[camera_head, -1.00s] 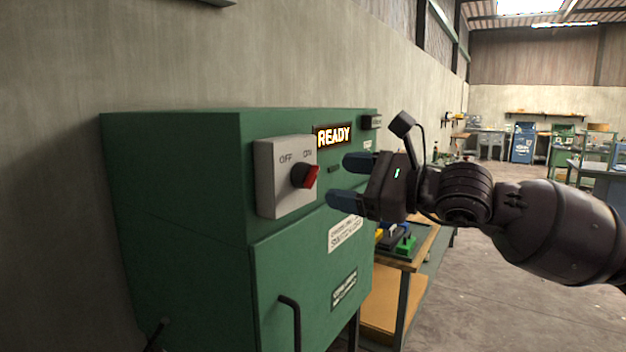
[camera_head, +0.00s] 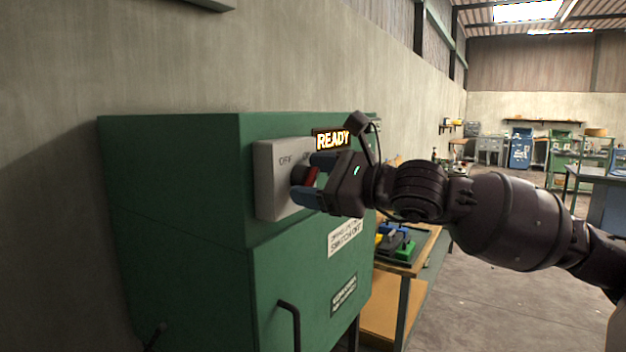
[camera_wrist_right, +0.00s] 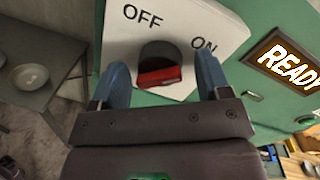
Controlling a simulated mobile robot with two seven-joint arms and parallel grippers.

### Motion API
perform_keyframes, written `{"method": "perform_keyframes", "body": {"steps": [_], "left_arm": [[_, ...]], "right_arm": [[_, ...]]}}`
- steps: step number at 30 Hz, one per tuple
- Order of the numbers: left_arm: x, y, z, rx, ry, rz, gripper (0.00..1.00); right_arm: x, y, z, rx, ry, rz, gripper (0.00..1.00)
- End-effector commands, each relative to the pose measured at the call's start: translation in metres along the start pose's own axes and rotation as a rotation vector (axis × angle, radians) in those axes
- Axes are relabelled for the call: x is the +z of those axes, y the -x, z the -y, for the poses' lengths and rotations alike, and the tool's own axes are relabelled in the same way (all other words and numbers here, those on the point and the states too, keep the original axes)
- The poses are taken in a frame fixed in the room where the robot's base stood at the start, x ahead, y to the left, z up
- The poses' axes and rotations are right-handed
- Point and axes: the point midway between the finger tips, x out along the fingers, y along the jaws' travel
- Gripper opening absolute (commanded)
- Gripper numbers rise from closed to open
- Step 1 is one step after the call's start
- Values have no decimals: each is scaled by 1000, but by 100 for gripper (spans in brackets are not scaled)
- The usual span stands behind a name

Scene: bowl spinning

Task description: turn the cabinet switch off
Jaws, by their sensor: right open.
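The green cabinet (camera_head: 180,200) stands against the wall. Its pale switch plate (camera_head: 268,190) carries OFF and ON labels and a red and black knob (camera_head: 311,177). My right gripper (camera_head: 312,178) is open, its blue fingers on either side of the knob. In the right wrist view the knob (camera_wrist_right: 158,70) sits between the open fingertips (camera_wrist_right: 163,72), with visible gaps at both sides. The knob's red face is toward the camera, and part of its ON label is covered by a finger. My left gripper is not in view.
A lit READY sign (camera_head: 333,139) is right of the switch. A black door handle (camera_head: 291,325) sticks out below. A wooden bench (camera_head: 405,268) with colored parts stands beyond the cabinet. In the right wrist view a bowl (camera_wrist_right: 29,78) rests on a grey table (camera_wrist_right: 45,100).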

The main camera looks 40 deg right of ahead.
Motion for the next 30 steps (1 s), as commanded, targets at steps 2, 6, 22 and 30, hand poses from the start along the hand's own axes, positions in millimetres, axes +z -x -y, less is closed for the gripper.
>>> {"method": "perform_keyframes", "body": {"steps": [2, 6, 22, 30], "left_arm": [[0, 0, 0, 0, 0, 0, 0], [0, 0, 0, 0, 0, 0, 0], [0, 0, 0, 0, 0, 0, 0], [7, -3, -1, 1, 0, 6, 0]], "right_arm": [[0, -1, 0, 0, 1, 0, 70], [0, -1, 0, 0, 1, 0, 70], [0, -1, 0, -1, 2, 0, 24], [-1, -2, 0, 2, 59, -3, 24]]}}
